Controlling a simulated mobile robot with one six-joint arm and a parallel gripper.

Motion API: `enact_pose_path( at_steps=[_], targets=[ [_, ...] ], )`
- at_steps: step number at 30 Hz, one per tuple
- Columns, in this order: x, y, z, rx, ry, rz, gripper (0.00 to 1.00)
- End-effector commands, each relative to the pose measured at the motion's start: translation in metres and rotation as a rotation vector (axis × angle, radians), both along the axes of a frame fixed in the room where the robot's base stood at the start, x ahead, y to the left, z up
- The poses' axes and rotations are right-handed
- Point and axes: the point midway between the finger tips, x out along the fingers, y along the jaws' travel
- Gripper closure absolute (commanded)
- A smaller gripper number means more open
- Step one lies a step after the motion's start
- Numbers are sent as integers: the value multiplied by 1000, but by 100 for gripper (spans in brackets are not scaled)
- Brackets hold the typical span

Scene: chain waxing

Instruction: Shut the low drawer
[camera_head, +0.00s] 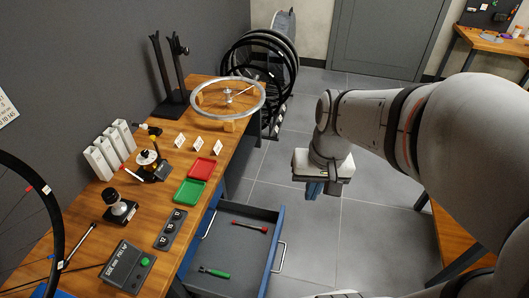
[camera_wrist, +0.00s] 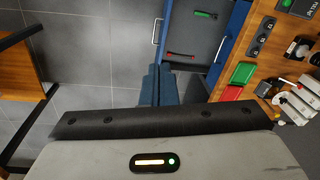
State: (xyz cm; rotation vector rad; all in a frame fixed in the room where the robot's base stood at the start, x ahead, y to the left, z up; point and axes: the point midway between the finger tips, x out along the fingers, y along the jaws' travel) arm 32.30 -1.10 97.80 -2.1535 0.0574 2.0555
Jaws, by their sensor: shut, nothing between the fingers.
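The low drawer (camera_head: 238,246) stands pulled open under the workbench, with a grey inside and blue sides. Its pale bar handle (camera_head: 279,257) is on the front, facing the aisle. A red-handled tool (camera_head: 249,226) and a green-handled tool (camera_head: 214,272) lie inside. My gripper (camera_head: 314,190) is shut and empty, pointing down above the floor, beyond the drawer's far front corner and apart from the handle. In the wrist view the blue fingers (camera_wrist: 157,86) show below the drawer handle (camera_wrist: 156,31), with a gap between them.
The wooden workbench (camera_head: 150,210) carries a red tray (camera_head: 202,168), a green tray (camera_head: 189,192), a silver wheel rim (camera_head: 228,97) and a control box (camera_head: 127,267). Black wheels (camera_head: 262,58) stand at the back. Grey floor (camera_head: 365,225) lies free between the bench and another wooden table (camera_head: 456,235) at right.

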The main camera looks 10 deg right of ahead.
Motion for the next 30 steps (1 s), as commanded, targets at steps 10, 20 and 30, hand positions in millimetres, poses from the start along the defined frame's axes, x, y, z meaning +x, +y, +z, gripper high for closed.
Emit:
enact_pose_path(
  at_steps=[10,20,30],
  targets=[
    [42,-14,-114,241,313,-266,100],
    [76,-36,-225,506,557,-523,100],
    [102,-66,-353,820,755,-793,100]
  ],
)
